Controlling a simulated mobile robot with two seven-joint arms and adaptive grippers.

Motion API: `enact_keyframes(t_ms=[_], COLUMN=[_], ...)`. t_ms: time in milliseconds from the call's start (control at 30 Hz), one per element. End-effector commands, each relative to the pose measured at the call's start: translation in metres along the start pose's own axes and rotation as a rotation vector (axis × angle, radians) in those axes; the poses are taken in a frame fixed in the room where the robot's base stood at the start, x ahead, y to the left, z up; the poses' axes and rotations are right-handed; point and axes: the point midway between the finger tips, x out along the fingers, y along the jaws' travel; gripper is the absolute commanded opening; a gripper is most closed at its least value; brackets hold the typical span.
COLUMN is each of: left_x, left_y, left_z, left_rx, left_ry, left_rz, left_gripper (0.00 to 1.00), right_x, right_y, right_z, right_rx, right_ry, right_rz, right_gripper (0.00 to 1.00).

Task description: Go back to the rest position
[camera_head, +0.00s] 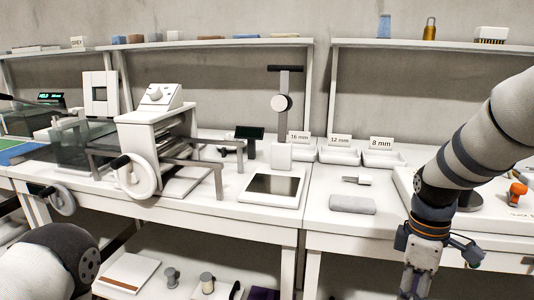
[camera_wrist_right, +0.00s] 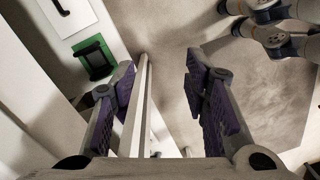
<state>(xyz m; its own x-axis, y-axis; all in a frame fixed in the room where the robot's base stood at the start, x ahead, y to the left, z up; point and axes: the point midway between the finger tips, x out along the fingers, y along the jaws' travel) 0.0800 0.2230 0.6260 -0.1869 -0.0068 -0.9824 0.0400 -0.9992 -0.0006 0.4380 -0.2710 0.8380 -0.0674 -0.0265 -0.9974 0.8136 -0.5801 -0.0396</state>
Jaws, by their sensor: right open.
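My right gripper (camera_head: 414,284) hangs at the bottom of the head view, in front of the right bench's front edge. Its fingertips are cut off or hard to see there. In the right wrist view my right gripper (camera_wrist_right: 163,82) has its two purple-padded fingers spread apart with nothing held between them. A pale edge and the floor show beyond the fingers. In the head view only a rounded link of my left arm shows at the bottom left. My left gripper is out of view.
The bench carries a white machine with a handwheel (camera_head: 135,176), a dark-topped square plate (camera_head: 272,187), labelled white bins (camera_head: 380,158), a grey roll (camera_head: 352,204) and an orange-topped item (camera_head: 517,191). A green item (camera_wrist_right: 97,60) shows in the wrist view.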

Motion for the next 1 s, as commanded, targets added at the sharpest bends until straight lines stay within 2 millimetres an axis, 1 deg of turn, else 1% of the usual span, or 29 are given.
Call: enact_keyframes(t_ms=[33,67,100,167,200,267,300,333,400,433,500,567,600,667,1000], left_x=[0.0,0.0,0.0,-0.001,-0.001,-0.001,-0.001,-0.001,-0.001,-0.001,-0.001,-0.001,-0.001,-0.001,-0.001], left_y=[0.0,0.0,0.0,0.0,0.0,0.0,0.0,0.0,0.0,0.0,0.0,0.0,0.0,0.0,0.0], left_z=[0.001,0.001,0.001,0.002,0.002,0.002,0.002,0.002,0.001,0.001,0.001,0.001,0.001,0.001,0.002], left_rx=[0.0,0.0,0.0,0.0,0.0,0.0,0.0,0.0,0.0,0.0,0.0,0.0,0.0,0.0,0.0], left_ry=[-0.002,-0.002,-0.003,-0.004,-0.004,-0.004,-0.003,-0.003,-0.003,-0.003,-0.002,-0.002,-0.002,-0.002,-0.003], left_rz=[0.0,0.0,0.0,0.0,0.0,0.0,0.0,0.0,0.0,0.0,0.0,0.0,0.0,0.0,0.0], left_gripper=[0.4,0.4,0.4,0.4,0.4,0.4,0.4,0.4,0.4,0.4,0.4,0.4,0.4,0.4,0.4], right_x=[0.041,0.065,0.097,0.143,0.17,0.203,0.218,0.227,0.237,0.238,0.237,0.235,0.234,0.233,0.234], right_y=[-0.018,-0.029,-0.048,-0.082,-0.109,-0.152,-0.181,-0.203,-0.247,-0.263,-0.291,-0.306,-0.311,-0.314,-0.312], right_z=[0.008,0.013,0.021,0.038,0.051,0.074,0.089,0.1,0.123,0.131,0.145,0.152,0.155,0.156,0.155], right_rx=[0.066,0.116,0.188,0.303,0.383,0.505,0.585,0.643,0.767,0.814,0.902,0.953,0.975,0.99,0.99], right_ry=[-0.019,-0.025,-0.035,-0.049,-0.059,-0.072,-0.081,-0.086,-0.097,-0.099,-0.105,-0.105,-0.104,-0.102,-0.1], right_rz=[-0.024,-0.027,-0.035,-0.044,-0.051,-0.06,-0.066,-0.071,-0.08,-0.083,-0.09,-0.092,-0.092,-0.091,-0.089], right_gripper=[0.42,0.42,0.42,0.42,0.42,0.42,0.42,0.42,0.42,0.42,0.42,0.42,0.42,0.42,0.42])
